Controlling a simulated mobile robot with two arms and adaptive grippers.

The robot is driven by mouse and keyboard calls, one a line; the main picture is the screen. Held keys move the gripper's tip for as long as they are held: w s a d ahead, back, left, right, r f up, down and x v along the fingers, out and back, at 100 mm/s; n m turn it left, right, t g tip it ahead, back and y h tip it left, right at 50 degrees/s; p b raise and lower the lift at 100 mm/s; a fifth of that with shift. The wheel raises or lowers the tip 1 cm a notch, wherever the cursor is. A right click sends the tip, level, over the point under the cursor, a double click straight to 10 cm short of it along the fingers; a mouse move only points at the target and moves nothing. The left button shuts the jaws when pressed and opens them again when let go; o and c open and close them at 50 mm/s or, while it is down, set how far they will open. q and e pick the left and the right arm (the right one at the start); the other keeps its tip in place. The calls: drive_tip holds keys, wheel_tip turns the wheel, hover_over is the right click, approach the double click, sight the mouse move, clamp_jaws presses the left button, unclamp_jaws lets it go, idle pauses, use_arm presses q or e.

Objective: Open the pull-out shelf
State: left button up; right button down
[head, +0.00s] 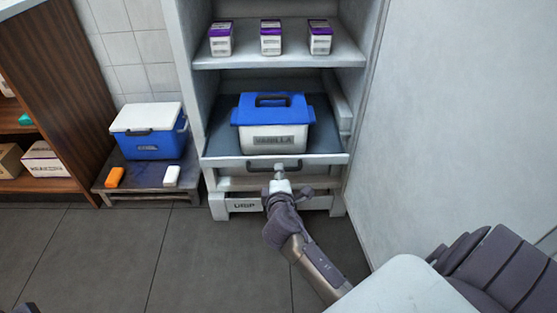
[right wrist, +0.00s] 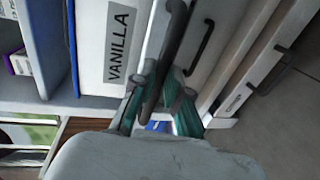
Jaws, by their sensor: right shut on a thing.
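The pull-out shelf (head: 222,155) is in the white cabinet, with a dark bed, a pale front and a dark bar handle (head: 295,164). A white and blue tub (head: 272,125) labelled VANILLA stands on it. My right gripper (head: 280,176) is at the middle of the shelf front. In the right wrist view, its fingers (right wrist: 160,100) are shut around the dark handle (right wrist: 172,45), with the tub (right wrist: 92,40) beside it. I cannot tell how far out the shelf stands.
Several purple-lidded boxes (head: 271,38) stand on the shelf above. A blue and white cooler (head: 150,131), an orange item (head: 115,177) and a white item (head: 171,176) rest on a low stand at left. Floor ahead is clear.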

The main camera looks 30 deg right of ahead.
drive_tip(key=f+v, duration=0.2)
drive_tip(key=v, duration=0.8)
drive_tip(key=shift+s+a, duration=0.3)
drive_tip(key=shift+s, duration=0.25)
drive_tip(key=c, duration=1.2)
unclamp_jaws()
drive_tip(key=shift+p, duration=0.3)
drive_tip(key=v, duration=1.2)
drive_tip(key=shift+f, duration=0.1)
